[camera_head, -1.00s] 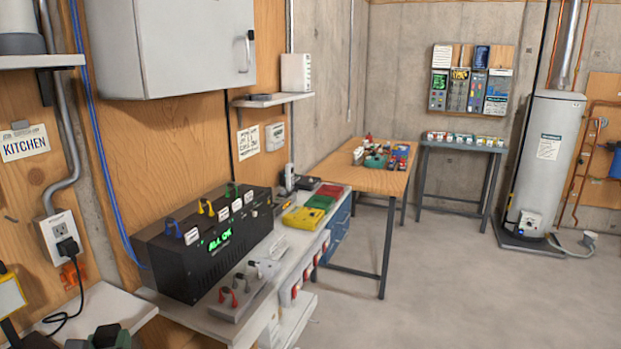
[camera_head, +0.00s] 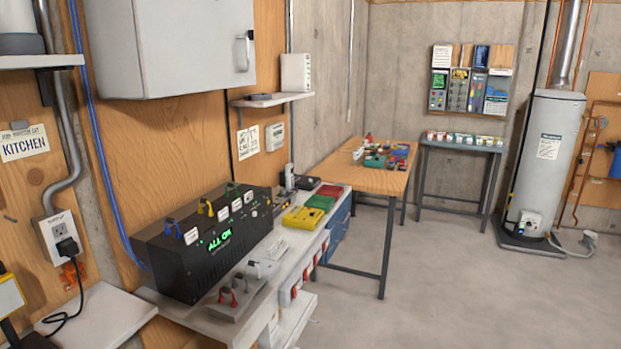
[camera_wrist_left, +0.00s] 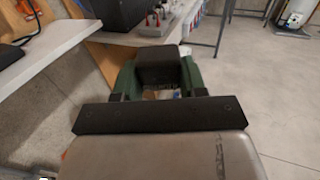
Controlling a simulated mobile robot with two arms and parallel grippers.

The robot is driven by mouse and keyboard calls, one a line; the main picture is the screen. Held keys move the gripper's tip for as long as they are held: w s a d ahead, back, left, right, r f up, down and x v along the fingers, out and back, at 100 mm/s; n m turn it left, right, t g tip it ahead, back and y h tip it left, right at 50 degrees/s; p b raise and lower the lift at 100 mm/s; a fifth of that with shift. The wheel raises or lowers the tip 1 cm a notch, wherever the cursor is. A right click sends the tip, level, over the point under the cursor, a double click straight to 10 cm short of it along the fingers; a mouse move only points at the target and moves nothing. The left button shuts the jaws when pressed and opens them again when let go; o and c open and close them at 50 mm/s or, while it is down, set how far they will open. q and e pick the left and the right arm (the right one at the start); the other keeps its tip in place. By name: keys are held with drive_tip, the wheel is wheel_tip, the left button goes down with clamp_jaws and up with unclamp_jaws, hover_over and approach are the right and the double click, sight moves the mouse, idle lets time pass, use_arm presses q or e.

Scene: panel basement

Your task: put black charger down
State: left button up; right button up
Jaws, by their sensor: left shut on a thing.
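My left gripper (camera_wrist_left: 158,76) shows in the left wrist view, with its dark green fingers on either side of a black block, which looks like the black charger (camera_wrist_left: 158,66). The fingers are shut on it. The block is held in front of the benches, with floor visible around it; its underside is hidden. The gripper is out of the head view. In the head view a black plug (camera_head: 68,247) sits in the wall outlet (camera_head: 57,236), its cable hanging to the white shelf below. My right gripper is in neither view.
The low white shelf (camera_head: 105,318) at bottom left has a clear front part. Open concrete floor (camera_head: 450,300) lies to the right.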

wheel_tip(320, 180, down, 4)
drive_tip(key=b, duration=0.3)
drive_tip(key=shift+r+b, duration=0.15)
drive_tip(key=shift+b, duration=0.2)
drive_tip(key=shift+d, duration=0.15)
